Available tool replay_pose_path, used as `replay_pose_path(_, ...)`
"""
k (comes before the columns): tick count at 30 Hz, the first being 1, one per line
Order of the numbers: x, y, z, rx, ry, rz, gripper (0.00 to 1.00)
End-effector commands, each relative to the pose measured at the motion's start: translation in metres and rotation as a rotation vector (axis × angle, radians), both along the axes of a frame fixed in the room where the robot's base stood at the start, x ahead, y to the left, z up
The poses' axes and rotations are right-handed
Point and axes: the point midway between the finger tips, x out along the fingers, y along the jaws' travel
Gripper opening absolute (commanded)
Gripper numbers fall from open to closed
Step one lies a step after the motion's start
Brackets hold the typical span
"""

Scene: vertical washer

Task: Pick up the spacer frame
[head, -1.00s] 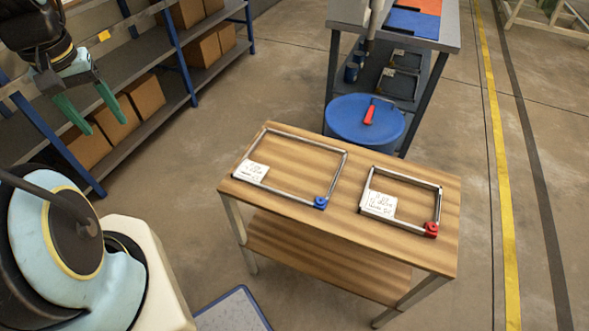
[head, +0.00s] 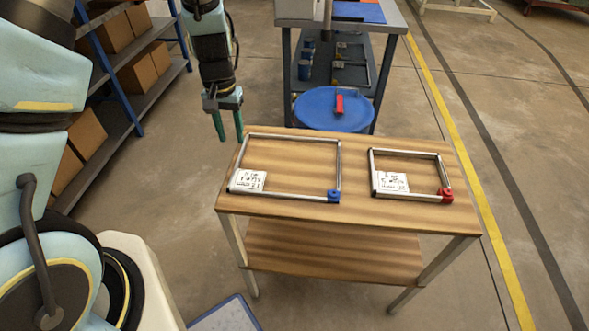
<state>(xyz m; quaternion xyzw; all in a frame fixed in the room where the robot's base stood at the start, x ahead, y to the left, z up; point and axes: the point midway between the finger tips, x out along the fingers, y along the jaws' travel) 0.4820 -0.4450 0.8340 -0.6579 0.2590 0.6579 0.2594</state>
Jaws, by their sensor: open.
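Two metal spacer frames lie flat on a small wooden table (head: 300,212). The larger spacer frame (head: 338,165) is on the left, with a blue corner piece and a white label. The smaller spacer frame (head: 405,152) is on the right, with a red corner piece and a white label. My gripper (head: 229,138) points down beside the table's far left corner, left of the larger frame's far corner. Its green fingers are apart with nothing between them. It appears clear of both frames.
A blue round drum top (head: 318,109) with a red-handled tool (head: 339,105) stands behind the table. Beyond it is a grey workbench (head: 388,18). Shelves with boxes (head: 145,62) stand at the left. Open floor lies right of the table.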

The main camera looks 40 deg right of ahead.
Motion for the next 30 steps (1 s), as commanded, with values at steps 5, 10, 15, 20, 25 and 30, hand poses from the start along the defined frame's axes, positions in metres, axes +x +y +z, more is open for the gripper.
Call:
replay_pose_path(5,0.000,0.000,-0.024,0.001,0.001,0.000,0.45)
replay_pose_path(10,0.000,0.000,-0.033,0.001,0.001,0.001,0.45)
replay_pose_path(15,-0.002,-0.002,-0.052,0.003,0.003,0.002,0.45)
replay_pose_path(20,-0.001,-0.002,-0.072,0.002,0.002,0.001,0.45)
replay_pose_path(25,-0.002,-0.003,-0.082,0.000,0.001,0.001,0.45)
replay_pose_path(30,-0.001,-0.003,-0.082,-0.001,0.001,0.001,0.45)
